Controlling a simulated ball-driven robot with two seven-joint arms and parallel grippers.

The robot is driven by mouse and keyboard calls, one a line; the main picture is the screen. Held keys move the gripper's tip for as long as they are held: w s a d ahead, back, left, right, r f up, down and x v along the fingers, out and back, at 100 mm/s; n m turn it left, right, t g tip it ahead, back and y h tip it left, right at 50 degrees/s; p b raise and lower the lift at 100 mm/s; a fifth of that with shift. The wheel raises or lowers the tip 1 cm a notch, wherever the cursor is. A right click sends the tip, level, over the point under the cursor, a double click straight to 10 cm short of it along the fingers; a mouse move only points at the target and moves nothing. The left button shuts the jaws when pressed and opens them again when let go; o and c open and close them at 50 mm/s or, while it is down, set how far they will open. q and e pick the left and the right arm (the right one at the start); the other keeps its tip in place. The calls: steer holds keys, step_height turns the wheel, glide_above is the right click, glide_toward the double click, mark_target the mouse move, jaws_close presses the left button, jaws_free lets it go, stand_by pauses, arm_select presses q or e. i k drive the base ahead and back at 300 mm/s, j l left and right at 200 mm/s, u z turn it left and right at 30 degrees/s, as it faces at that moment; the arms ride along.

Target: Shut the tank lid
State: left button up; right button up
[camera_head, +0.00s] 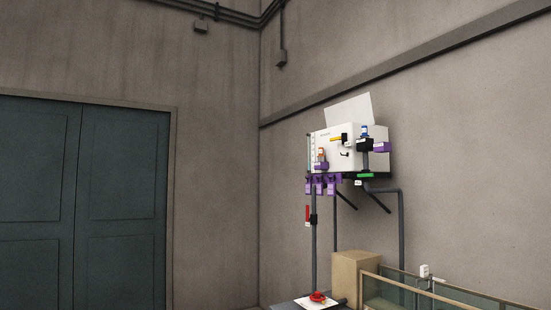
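A white box-shaped tank (375,133) is fixed on the right wall, with pipes running down below it. A pale flat panel, which looks like its lid (349,109), stands raised and tilted at the top of the box, so the lid looks open. The inside of the tank is hidden from this low angle. Neither of my grippers shows in the head view.
Purple fittings (320,186) and a blue-topped part (364,131) sit on and under the tank. Below stand a cardboard-coloured box (356,273), a glass-sided, tan-rimmed enclosure (440,291) and a red handwheel-like part (317,296). Dark double doors (80,205) are at left.

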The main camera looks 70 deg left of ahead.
mark_target(359, 109)
steer(key=u, duration=1.7)
steer(key=i+j+u, duration=0.5)
steer(key=i+u, duration=0.45)
steer(key=i, duration=0.25)
steer(key=i+l+u, duration=0.1)
steer(key=i+u, duration=0.4)
steer(key=i, duration=0.65)
steer(key=i+z, duration=0.15)
steer(key=i, duration=0.45)
steer(key=i+j, duration=0.15)
steer(key=i, duration=0.5)
steer(key=i+j+z, duration=0.15)
steer(key=i, duration=0.45)
steer(key=i+l+z, duration=0.25)
steer(key=i+z, duration=0.15)
steer(key=i, duration=0.15)
steer(key=i+z, duration=0.4)
steer(key=i+j+z, duration=0.1)
steer(key=i+z, duration=0.25)
steer(key=i, duration=0.35)
steer(key=i+j+z, duration=0.25)
steer(key=i+z, duration=0.15)
steer(key=i, duration=0.1)
